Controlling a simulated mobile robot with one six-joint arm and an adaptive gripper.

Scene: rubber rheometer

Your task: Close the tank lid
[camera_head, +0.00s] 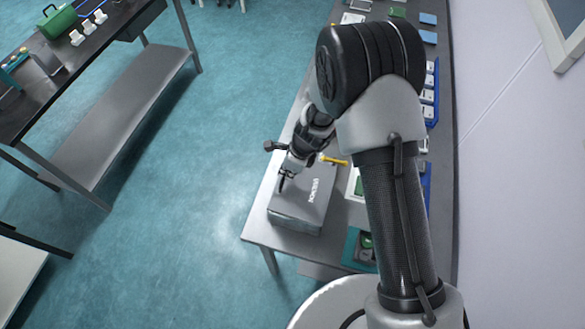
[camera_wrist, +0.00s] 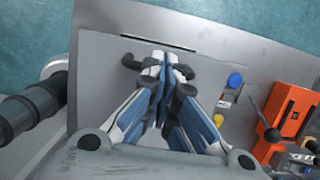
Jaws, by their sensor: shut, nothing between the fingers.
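A grey box-shaped device (camera_head: 305,197) with white lettering stands at the near left corner of the long bench. In the wrist view its flat grey top (camera_wrist: 105,75) fills the middle, with a thin dark slot near the far edge. A black handle (camera_wrist: 129,61) on that top shows on both sides of my fingertips; its middle is hidden. My gripper (camera_head: 282,186) is over the device, pointing down. In the wrist view my gripper (camera_wrist: 161,68) is shut and empty in front of the handle. I cannot tell whether it touches it, or which part is the tank lid.
Blue (camera_wrist: 235,80) and yellow (camera_wrist: 224,104) buttons sit right of the handle. Beyond them is an orange device (camera_wrist: 292,112) with a black-knobbed lever. Blue trays (camera_head: 432,95) line the bench's right side. A second bench (camera_head: 75,75) stands left, across open teal floor.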

